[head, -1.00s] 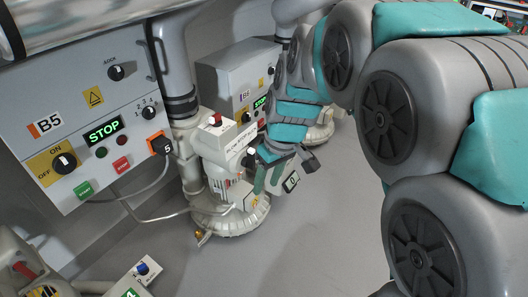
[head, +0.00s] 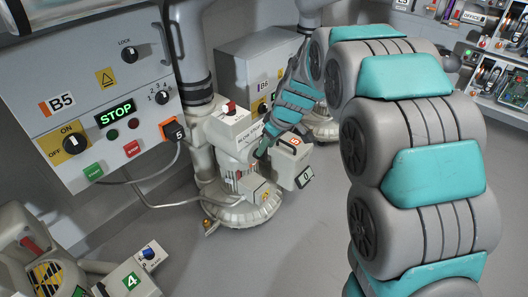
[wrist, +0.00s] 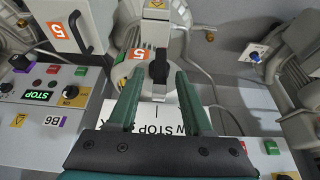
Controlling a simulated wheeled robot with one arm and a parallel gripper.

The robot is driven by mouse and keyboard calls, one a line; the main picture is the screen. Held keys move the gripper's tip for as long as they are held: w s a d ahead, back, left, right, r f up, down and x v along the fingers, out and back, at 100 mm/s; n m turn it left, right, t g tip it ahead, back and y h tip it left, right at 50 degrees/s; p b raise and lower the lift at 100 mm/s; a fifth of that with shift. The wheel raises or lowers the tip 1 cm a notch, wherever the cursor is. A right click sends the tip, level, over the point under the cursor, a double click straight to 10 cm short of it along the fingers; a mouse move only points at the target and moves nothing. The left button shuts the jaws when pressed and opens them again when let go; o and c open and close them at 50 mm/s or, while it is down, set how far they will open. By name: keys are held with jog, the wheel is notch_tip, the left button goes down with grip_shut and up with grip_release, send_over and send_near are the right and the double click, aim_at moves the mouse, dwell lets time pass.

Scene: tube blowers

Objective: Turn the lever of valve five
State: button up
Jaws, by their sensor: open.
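Valve five is a white unit on a vertical pipe, with an orange 5 label (wrist: 138,54) in the wrist view. Its black lever (wrist: 158,68) stands out between the tips of my gripper (wrist: 156,78). The gripper is open, one green finger on each side of the lever; I cannot tell whether either touches it. In the head view my gripper (head: 262,150) is beside the white valve housing (head: 232,130), and the lever is hidden there.
The B5 control panel (head: 75,110) with a green STOP display is at left. A unit marked 4 (head: 132,281) is at lower left. Grey floor is free in front.

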aim_at(263, 160)
jog(key=shift+x, duration=2)
jog(key=shift+c, duration=0.3)
grip_shut()
